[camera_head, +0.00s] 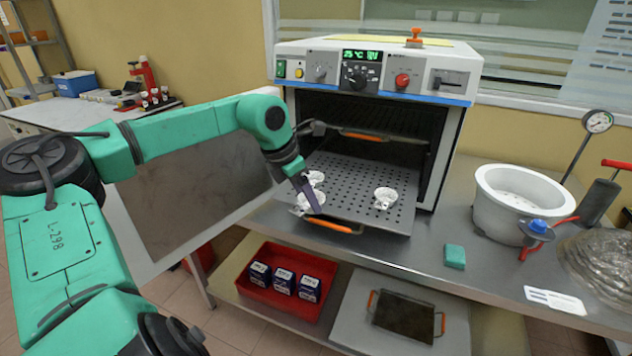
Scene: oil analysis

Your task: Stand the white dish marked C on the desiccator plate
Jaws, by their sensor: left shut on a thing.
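Several small white dishes are on the perforated oven shelf (345,190), which is pulled out of the open oven. One white dish (385,197) stands apart on the right of the shelf. Another white dish (315,178) is on the left, behind my gripper. My left gripper (309,200) reaches down at the shelf's front left and is shut on a white dish (313,204), which it partly hides. I cannot read the letters on the dishes. The desiccator (490,212) is a white bowl on the bench at right, open at the top, with a holed plate (518,199) inside. My right gripper is not in view.
The oven (375,75) has its door (195,195) swung open to the left. A green block (454,256) lies on the bench before the desiccator. A blue-knobbed part (537,230), a gauge (598,121) and a clear glass lid (600,262) crowd the bench's right side.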

